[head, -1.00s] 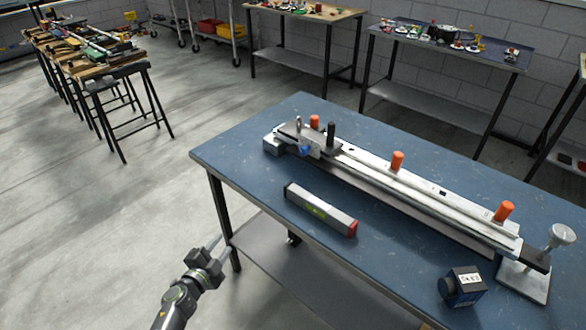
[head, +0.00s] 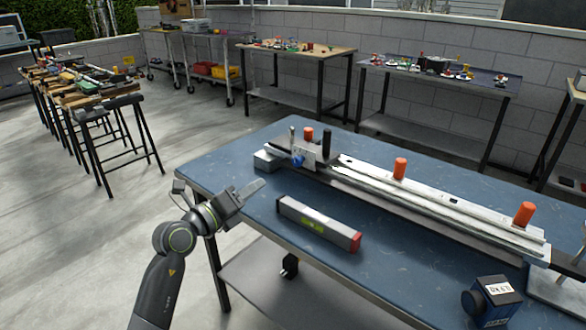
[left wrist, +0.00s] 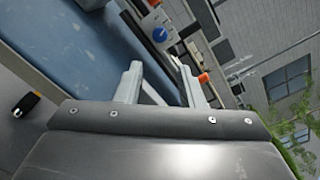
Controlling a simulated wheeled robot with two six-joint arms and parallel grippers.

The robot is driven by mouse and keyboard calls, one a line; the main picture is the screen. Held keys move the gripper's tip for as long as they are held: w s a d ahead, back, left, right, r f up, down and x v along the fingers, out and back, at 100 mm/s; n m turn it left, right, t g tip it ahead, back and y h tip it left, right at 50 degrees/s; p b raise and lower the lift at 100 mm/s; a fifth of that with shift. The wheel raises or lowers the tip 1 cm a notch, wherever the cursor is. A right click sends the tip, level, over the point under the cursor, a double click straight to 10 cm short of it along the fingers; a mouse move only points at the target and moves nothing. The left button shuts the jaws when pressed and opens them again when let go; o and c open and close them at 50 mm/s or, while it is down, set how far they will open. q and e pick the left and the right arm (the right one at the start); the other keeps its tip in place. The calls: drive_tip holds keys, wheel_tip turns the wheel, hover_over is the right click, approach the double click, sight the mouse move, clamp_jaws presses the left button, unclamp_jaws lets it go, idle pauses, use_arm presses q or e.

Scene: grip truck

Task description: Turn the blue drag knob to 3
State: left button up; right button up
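The blue drag knob (head: 298,161) is on the near face of the metal carriage (head: 312,155) at the left end of a long rail. It also shows in the left wrist view (left wrist: 159,35), as a round blue dial with a pale mark, beyond the fingertips. Its number setting is too small to read. My left gripper (head: 256,187) is over the left edge of the blue table, to the left of the knob and apart from it. In the left wrist view its two fingers (left wrist: 157,66) are spread with nothing between them. My right gripper is out of view.
The rail (head: 430,210) has several orange knobs and runs right across the blue table (head: 400,275). A grey box-shaped level (head: 315,222) with a red end lies in front of it. A small dark box (head: 490,303) stands at the front right. The table's left corner is clear.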

sight(296, 163)
use_arm(q)
drive_tip(key=b+x, duration=0.2)
drive_tip(key=x, duration=1.1)
drive_tip(key=shift+w+d+f, duration=0.1)
drive_tip(key=shift+w+d, duration=0.05)
drive_tip(key=shift+w, duration=0.05)
drive_tip(key=shift+b+x, duration=0.35)
drive_tip(key=shift+x, duration=0.5)
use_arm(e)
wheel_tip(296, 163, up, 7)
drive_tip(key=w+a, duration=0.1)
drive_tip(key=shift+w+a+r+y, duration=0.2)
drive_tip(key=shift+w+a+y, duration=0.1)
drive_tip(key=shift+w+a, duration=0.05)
use_arm(q)
drive_tip(key=c, duration=0.7)
